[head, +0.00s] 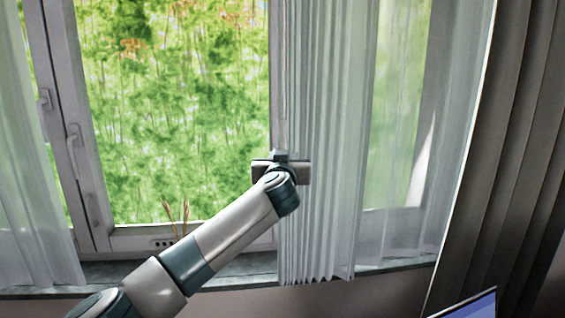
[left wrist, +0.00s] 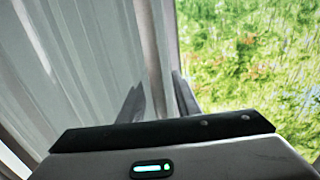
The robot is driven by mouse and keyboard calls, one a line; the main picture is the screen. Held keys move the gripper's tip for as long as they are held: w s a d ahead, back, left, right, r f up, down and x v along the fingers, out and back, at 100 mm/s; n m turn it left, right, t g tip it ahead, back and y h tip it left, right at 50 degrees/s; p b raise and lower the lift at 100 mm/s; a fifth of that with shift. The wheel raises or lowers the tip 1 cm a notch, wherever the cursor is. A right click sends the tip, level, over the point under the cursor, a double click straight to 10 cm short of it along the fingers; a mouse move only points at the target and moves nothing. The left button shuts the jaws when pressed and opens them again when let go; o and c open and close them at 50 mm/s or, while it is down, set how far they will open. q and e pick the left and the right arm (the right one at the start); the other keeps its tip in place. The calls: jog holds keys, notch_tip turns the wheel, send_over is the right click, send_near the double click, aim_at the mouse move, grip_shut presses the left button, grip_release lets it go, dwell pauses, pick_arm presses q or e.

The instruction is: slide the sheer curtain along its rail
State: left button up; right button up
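The sheer curtain (head: 330,120) hangs in pale, bunched folds over the right part of the window. Its left edge is near the middle of the head view. It also fills the left side of the left wrist view (left wrist: 85,60). My left gripper (head: 281,158) is at this left edge, about halfway up, with its fingertips largely hidden behind the hand. In the left wrist view its two fingers (left wrist: 157,98) stand apart, with the curtain's edge between or just beyond them; I cannot tell which. The rail is out of view. My right gripper is not in view.
Another sheer curtain (head: 30,190) hangs at the far left. The window frame (head: 75,130) has handles and bare glass to the right. Thin brown stalks (head: 176,214) stand near the sill (head: 240,266). A heavy brown drape (head: 510,160) and a screen (head: 470,306) are at the right.

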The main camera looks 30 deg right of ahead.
pick_arm(q)
jog(key=shift+s, duration=0.1)
jog(key=b+v, duration=0.2)
jog(key=v, duration=1.5)
jog(key=shift+a, duration=0.2)
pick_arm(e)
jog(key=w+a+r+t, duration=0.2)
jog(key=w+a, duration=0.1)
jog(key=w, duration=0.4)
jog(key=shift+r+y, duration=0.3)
